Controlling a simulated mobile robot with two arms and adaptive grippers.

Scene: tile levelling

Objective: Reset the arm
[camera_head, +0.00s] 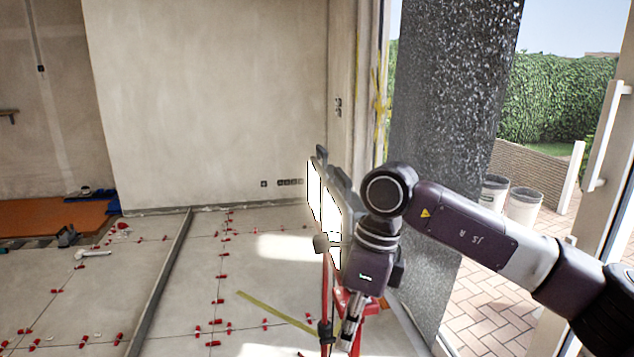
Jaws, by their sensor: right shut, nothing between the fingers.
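My right arm comes in from the right edge, bends at a dark round joint and points down. Its gripper (350,332) is low in the middle right of the view, shut and empty, with its fingers pointing down. It hangs in front of a red stand (341,298), and I cannot tell whether they touch. The tiled floor (110,285) carries many small red levelling pieces (218,302) along its joints. My left gripper is not in view.
A lamp with bright white panels (315,190) stands behind my wrist. A grey speckled slab (445,110) stands upright behind my arm, beside the glass door (612,170). A long metal bar (160,285) and a yellowish strip (275,312) lie on the floor. Open floor is to the left.

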